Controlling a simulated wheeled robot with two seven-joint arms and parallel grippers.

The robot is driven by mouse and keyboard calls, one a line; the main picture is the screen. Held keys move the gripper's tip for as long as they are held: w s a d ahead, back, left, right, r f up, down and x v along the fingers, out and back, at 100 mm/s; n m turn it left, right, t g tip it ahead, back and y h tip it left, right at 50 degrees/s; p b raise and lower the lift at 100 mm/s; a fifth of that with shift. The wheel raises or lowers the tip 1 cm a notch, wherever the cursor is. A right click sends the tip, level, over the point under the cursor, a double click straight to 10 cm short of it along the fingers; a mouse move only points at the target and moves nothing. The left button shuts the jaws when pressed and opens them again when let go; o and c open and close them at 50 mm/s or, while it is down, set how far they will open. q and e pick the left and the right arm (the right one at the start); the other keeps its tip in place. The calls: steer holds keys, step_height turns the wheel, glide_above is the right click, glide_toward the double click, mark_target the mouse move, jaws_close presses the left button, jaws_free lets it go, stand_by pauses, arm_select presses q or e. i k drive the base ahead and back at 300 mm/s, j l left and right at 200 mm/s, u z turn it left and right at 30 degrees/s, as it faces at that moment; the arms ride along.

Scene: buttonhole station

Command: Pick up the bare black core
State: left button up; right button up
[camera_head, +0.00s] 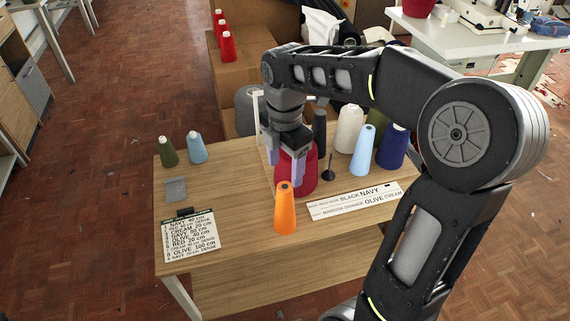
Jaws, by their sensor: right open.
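A dark, thin upright piece on a small round black base (328,172) stands on the wooden table, just right of the crimson cone; it may be the bare black core, but it is too small to be sure. A thicker black cone (320,128) stands behind it. My right gripper (285,166) points down with its pale fingers apart, in front of or over the crimson cone (309,177), left of the thin black piece. I see nothing between its fingers, though the view there is crowded. My left gripper is out of view.
An orange cone (285,212) stands close in front of the right gripper. White, light blue (362,150) and navy cones stand at the right rear; olive and blue ones at the left. A label strip (355,200) and list card (190,238) lie in front.

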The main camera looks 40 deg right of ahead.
mark_target(319, 124)
steer(key=z, duration=1.45)
